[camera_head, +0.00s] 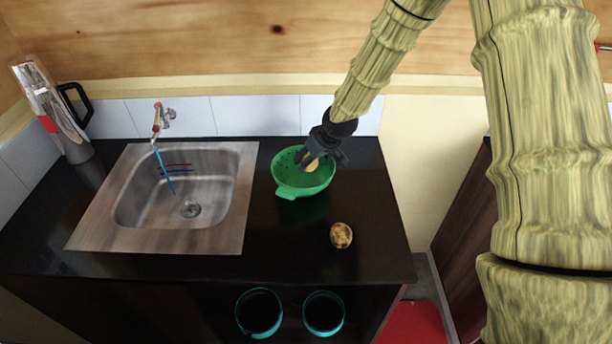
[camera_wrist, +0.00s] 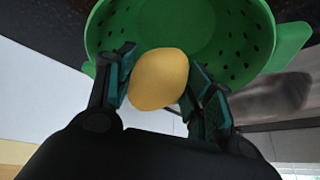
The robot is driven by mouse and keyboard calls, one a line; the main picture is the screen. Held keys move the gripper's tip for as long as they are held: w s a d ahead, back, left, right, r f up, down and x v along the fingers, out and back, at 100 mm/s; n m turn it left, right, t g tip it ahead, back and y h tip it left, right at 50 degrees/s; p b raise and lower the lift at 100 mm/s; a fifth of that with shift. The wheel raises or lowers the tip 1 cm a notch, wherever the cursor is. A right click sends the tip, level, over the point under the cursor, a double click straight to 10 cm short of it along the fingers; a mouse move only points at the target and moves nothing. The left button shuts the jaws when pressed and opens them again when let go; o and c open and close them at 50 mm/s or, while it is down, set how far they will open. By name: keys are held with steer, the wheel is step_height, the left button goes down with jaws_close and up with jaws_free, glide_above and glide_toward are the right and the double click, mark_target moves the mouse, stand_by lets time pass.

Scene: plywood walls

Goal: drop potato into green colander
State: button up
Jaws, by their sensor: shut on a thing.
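A green colander (camera_head: 291,182) with dark holes stands on the black counter, right of the sink. In the wrist view the colander (camera_wrist: 215,35) fills the space beyond my fingers. My gripper (camera_head: 312,160) is over the colander and shut on a smooth yellow potato (camera_head: 312,165). The wrist view shows the potato (camera_wrist: 158,80) between the two fingers of my gripper (camera_wrist: 160,85). I cannot tell whether the potato touches the colander. A second, brown, rough potato-like thing (camera_head: 341,235) lies on the counter in front and to the right of the colander.
A metal sink (camera_head: 190,210) with a tap (camera_head: 158,122) is set in the black counter (camera_head: 290,240) on the left. A kettle-like jug (camera_head: 55,112) stands at the far left. Two teal pots (camera_head: 259,313) (camera_head: 323,314) sit below the counter. A tiled wall runs behind.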

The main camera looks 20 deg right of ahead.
steer(key=shift+w+f, duration=0.15)
steer(key=shift+w, duration=0.05)
steer(key=o, duration=1.1)
steer(key=shift+s, duration=0.15)
steer(key=shift+o, duration=0.2)
steer(key=v, duration=1.2)
